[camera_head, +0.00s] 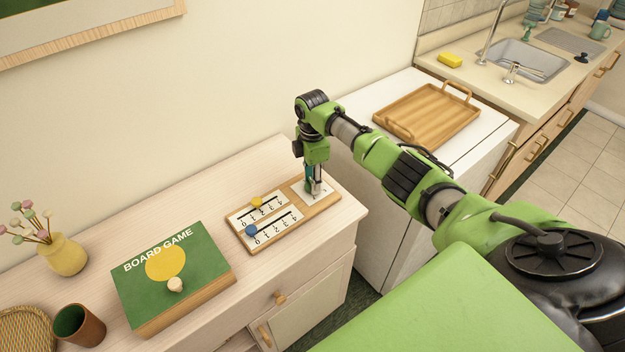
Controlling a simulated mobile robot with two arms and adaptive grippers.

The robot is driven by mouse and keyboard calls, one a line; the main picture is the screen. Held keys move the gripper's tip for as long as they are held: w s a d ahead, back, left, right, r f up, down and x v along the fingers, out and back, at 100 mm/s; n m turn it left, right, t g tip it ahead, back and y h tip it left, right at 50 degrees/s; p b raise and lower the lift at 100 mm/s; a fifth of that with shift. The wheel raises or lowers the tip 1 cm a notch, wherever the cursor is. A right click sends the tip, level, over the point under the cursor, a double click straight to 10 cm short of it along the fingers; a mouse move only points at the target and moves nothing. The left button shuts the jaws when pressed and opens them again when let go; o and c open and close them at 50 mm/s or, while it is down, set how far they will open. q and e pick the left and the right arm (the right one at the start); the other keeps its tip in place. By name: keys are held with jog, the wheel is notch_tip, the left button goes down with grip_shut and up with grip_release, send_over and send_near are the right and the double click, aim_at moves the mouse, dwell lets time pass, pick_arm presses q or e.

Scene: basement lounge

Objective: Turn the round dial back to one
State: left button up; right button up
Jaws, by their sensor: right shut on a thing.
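A wooden board (292,233) lies on the pale cabinet top near its right end. At the board's right end is a white plate (326,189) with the round dial (308,187), which looks green and is mostly hidden by my gripper. My right gripper (313,188) points straight down and is shut on the dial. I cannot read the dial's number. My left gripper is not in view.
A green board game box (205,258) with a small pale knob-like piece (175,284) lies left of the board. A yellow vase (66,256) and brown cup (80,325) stand further left. A wooden tray (430,112) sits on the white unit behind my right arm.

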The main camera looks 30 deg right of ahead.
jog(key=shift+a+n, duration=0.1)
jog(key=shift+n, duration=1.5)
jog(key=o, duration=1.1)
jog(key=shift+o, duration=0.2)
notch_tip(320, 180, up, 12)
